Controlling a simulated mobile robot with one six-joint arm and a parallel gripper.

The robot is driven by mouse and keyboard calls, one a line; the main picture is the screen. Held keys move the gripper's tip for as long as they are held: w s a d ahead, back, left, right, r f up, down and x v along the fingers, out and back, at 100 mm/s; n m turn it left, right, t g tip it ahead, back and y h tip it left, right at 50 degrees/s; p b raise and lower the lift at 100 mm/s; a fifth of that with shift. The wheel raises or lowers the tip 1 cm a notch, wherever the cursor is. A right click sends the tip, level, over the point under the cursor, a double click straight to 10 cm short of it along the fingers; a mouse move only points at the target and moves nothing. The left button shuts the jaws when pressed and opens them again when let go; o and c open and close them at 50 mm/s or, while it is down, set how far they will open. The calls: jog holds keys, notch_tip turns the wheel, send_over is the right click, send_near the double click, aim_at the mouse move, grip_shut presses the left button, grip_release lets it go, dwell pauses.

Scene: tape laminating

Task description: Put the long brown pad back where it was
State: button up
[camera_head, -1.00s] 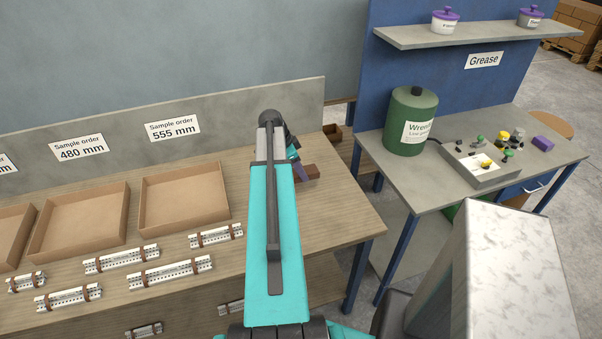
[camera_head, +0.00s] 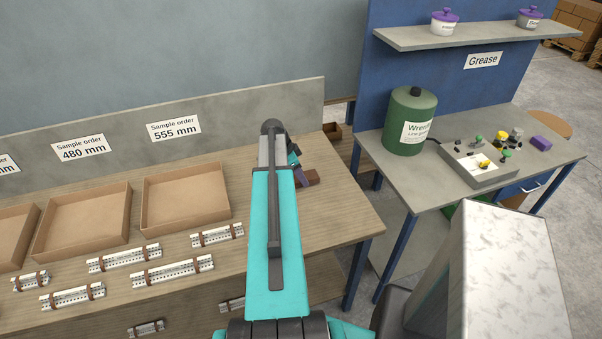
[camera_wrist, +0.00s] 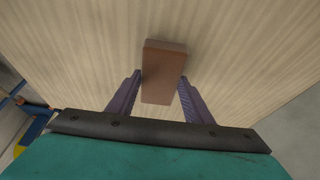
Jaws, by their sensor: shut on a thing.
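The long brown pad (camera_wrist: 164,72) is a plain brown block between the two purple fingers of my gripper (camera_wrist: 160,95) in the wrist view. My gripper is shut on it near its lower end, and the far end sticks out past the fingertips. In the head view the pad (camera_head: 312,177) shows just right of my gripper (camera_head: 301,178), over the right part of the wooden table (camera_head: 335,215). My arm hides part of the gripper there. I cannot tell whether the pad touches the table top.
Open cardboard trays (camera_head: 186,199) stand at the left under the order labels, with several strapped white rails (camera_head: 172,271) in front. A grey bench (camera_head: 435,180) at the right holds a green canister (camera_head: 408,122) and a control box (camera_head: 483,165). The table's right end is bare.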

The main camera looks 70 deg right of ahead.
jog(key=shift+f, duration=0.35)
jog(key=o, duration=1)
jog(key=shift+r, duration=0.1)
jog(key=shift+r, duration=0.25)
jog(key=shift+b+v, duration=2)
jog(key=shift+v, duration=3.9)
jog(key=shift+w+r, duration=0.1)
